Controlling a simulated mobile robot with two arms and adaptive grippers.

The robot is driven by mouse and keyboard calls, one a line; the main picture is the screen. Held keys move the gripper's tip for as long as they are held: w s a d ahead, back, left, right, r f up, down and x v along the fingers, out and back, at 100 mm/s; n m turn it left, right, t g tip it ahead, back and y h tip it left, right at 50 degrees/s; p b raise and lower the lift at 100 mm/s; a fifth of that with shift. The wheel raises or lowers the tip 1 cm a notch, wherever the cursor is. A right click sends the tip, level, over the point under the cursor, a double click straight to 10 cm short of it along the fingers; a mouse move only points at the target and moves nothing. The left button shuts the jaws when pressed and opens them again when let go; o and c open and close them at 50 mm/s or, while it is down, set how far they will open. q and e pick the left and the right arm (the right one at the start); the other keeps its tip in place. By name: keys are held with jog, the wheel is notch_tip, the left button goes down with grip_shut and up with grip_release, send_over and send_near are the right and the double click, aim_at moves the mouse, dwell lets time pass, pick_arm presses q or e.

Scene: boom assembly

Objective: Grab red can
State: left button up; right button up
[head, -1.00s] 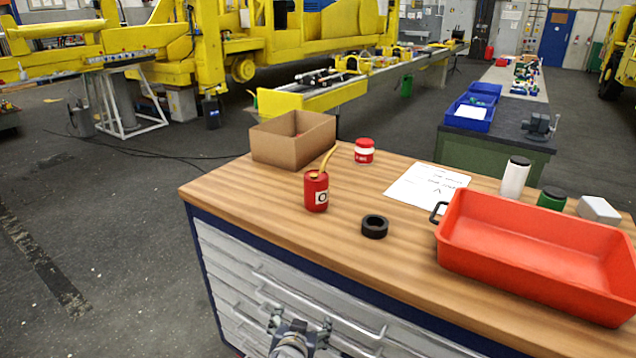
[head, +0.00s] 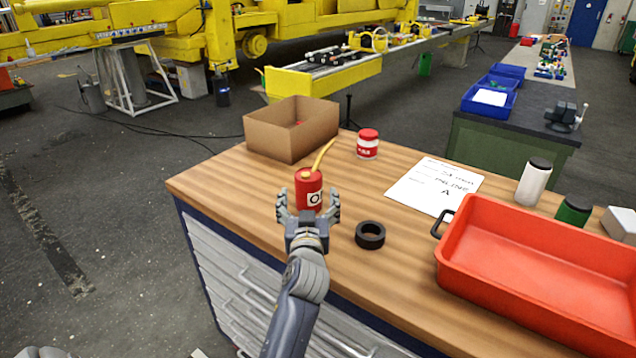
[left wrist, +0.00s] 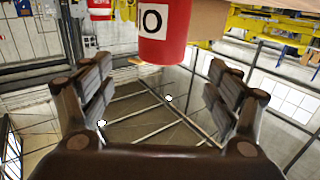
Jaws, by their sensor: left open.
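The red can (head: 309,186) has a white label with black lettering and a yellow spout. It stands upright on the wooden bench top (head: 225,185), left of the middle. My left gripper (head: 308,207) is open at the near side of the can, its fingers spread to the left and right of the can's lower part. In the left wrist view the can (left wrist: 166,35) is ahead, above the gap between the open fingers (left wrist: 158,95), with nothing gripped. Whether a finger touches it cannot be told.
A cardboard box (head: 275,135) and a red-and-white tin (head: 368,150) stand behind the can. A black ring (head: 370,235) lies to its right. A paper sheet (head: 432,187), a red tray (head: 490,275), a white bottle (head: 533,182) and a green-bodied jar (head: 572,210) are farther right.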

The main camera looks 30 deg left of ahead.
aim_at(309, 182)
pick_arm(q)
jog(key=x, duration=0.2)
jog(key=p+x, duration=0.1)
jog(key=x, duration=0.1)
jog(key=shift+a+r, duration=0.15)
jog(key=shift+r, duration=0.2)
jog(key=shift+w+a, duration=0.2)
jog(key=shift+w+a+f+p, duration=0.15)
jog(key=shift+w+p, duration=0.2)
jog(key=shift+w, duration=0.2)
jog(key=p+x, duration=0.1)
jog(key=x, duration=0.2)
jog(key=shift+w+a+p, duration=0.25)
jog(key=shift+a+p, duration=0.05)
jog(key=shift+w+a, duration=0.2)
jog(key=shift+w, duration=0.25)
jog(key=shift+c, duration=0.4)
jog(key=c, duration=1.3)
pick_arm(e)
jog(key=s+r, duration=0.3)
jog(key=shift+d+r, duration=0.1)
jog(key=shift+r, duration=0.05)
